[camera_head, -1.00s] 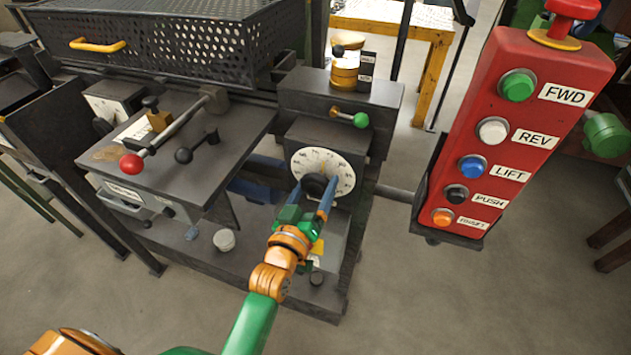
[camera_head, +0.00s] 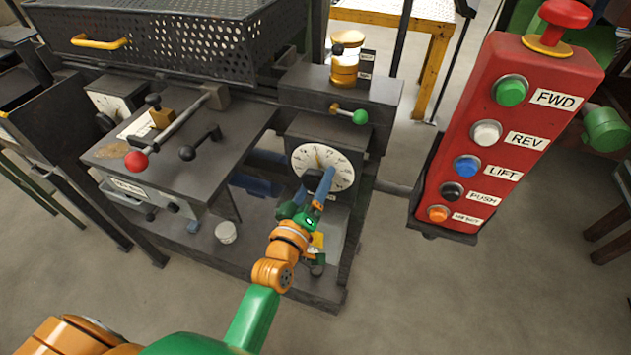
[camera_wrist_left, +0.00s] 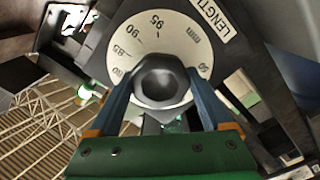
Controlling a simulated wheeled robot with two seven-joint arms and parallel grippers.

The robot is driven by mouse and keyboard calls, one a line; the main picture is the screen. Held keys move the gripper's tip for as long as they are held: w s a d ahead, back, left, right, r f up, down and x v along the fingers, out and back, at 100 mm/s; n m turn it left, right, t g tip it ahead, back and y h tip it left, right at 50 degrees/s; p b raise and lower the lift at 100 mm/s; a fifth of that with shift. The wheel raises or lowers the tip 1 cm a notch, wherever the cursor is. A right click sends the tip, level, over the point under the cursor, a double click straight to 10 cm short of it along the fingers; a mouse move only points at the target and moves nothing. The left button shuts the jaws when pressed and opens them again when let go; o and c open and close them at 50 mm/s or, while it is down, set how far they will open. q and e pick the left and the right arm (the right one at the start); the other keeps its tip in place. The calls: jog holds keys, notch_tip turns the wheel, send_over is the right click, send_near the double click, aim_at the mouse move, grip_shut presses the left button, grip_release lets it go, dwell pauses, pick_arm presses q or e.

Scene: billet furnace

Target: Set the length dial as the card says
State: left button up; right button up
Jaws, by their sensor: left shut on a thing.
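The length dial (camera_head: 336,157) is a white round scale with dark numbers on the front of the dark machine. In the left wrist view the dial face (camera_wrist_left: 176,32) shows numbers such as 85, 90 and 95 beside a LENGTH label (camera_wrist_left: 213,17). Its dark knob (camera_wrist_left: 160,80) sits at the centre. My left gripper (camera_head: 314,190) is shut on this knob, with one blue finger on each side; it also shows in the left wrist view (camera_wrist_left: 160,92). The card cannot be made out. My right gripper is not in view.
A red button box (camera_head: 510,130) with FWD, REV, LIFT and PUSH labels hangs at the right. A green-knobbed lever (camera_head: 350,115) sticks out above the dial. A red-knobbed lever (camera_head: 165,135) lies over the bench at the left.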

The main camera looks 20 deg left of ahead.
pick_arm(q)
jog(key=o, duration=1.2)
jog(key=shift+c, duration=0.2)
jog(key=s, duration=0.7)
jog(key=shift+a+b, duration=0.15)
jog(key=shift+b, duration=0.2)
